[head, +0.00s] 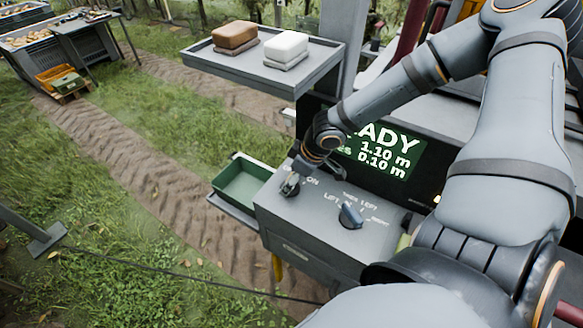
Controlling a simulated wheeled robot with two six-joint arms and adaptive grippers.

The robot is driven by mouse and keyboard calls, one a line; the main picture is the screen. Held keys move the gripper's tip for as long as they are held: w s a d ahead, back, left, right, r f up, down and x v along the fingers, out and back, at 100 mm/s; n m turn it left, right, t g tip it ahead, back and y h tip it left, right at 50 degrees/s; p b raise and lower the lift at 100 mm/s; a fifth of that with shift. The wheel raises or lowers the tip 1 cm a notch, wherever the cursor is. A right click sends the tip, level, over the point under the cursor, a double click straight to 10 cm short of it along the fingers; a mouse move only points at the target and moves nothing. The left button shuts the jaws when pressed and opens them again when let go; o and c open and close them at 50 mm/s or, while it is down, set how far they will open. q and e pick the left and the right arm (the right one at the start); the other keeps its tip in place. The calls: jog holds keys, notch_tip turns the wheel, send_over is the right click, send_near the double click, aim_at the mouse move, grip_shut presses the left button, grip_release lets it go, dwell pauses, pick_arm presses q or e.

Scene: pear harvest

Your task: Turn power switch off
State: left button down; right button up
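The grey control box (318,242) stands in the middle of the head view, with the label ON near its back left corner. My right gripper (290,184) points down at the box's left end, beside that label. The power switch is hidden under or between its fingers, and I cannot tell whether they are closed on it. The green display (385,152) behind is lit and reads "ADY", 1.10 m and 0.10 m, partly covered by my arm. My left gripper is not in view.
A green tray (240,184) sits left of the box. A dirt track and grass lie beyond; crates stand far left.

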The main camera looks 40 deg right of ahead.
jog(key=shift+r+n, duration=0.25)
jog(key=shift+n, duration=0.15)
jog(key=shift+w+f+n+p, duration=0.1)
jog(key=shift+f+n+p, duration=0.05)
jog(key=shift+n+p, duration=0.15)
jog(key=shift+f+n+g+y, duration=0.15)
jog(key=shift+n+g+y, duration=0.15)
jog(key=shift+n, duration=0.1)
jog(key=n+b, duration=0.1)
jog(key=b, duration=0.1)
jog(key=shift+f+b, duration=0.1)
jog(key=shift+b, duration=0.25)
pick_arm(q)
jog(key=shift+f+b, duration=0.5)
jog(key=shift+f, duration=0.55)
pick_arm(e)
jog(key=shift+d+n+g+y, duration=0.1)
jog(key=shift+n+g+y, duration=0.2)
jog(key=shift+n, duration=0.3)
jog(key=shift+r, duration=0.2)
jog(key=o, duration=1.2)
jog(key=shift+c, duration=0.2)
